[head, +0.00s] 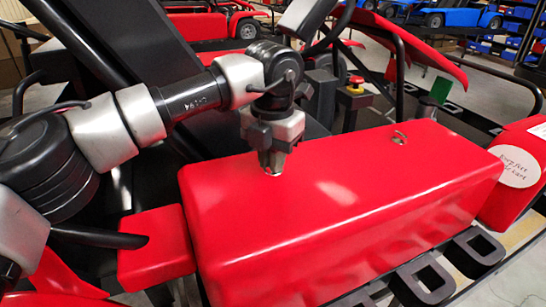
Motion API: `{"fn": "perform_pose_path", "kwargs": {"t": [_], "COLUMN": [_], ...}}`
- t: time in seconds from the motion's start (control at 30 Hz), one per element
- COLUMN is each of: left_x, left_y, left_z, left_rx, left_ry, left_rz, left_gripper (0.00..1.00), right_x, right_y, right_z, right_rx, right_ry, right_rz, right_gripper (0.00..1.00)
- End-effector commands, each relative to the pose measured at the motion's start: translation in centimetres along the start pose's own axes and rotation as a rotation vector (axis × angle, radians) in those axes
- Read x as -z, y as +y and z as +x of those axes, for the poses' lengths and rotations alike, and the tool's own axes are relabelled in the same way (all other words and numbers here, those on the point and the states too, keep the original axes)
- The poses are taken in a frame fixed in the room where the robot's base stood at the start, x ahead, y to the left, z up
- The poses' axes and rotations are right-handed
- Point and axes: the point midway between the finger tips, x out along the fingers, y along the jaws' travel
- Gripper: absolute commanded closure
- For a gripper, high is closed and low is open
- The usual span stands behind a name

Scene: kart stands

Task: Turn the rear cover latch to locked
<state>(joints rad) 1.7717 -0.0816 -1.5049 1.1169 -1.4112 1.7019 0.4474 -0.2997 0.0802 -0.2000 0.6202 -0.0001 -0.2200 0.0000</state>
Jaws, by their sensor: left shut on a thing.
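The red rear cover (340,215) is a long rounded box filling the middle of the head view. My left gripper (272,165) points straight down at its top, near the left end. The gripper is shut on a small metallic latch (272,174) there; the fingers hide most of it, so I cannot tell which way it is turned. A second small silvery fitting (399,138) with a curved mark sits on the cover's top near the far right edge. My right gripper is not in view.
A red part with a round white handwritten label (515,166) is at the right. A smaller red block (155,248) adjoins the cover's left side. Black frame tubes surround it.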

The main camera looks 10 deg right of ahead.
Motion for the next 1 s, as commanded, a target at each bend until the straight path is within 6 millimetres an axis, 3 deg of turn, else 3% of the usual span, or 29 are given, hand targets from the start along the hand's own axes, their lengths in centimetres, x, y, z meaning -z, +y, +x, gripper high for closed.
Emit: {"fn": "perform_pose_path", "kwargs": {"t": [0.5, 1.0], "left_x": [-0.03, -0.08], "left_y": [0.22, 0.31], "left_z": [-0.11, -0.09], "left_rx": [0.0, -0.001], "left_ry": [0.0, -0.001], "left_rz": [0.441, 0.618], "left_gripper": [1.0, 1.0], "right_x": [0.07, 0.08], "right_y": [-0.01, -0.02], "right_z": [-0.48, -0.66], "right_rx": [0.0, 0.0], "right_ry": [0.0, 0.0], "right_rz": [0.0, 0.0], "right_gripper": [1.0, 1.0]}}
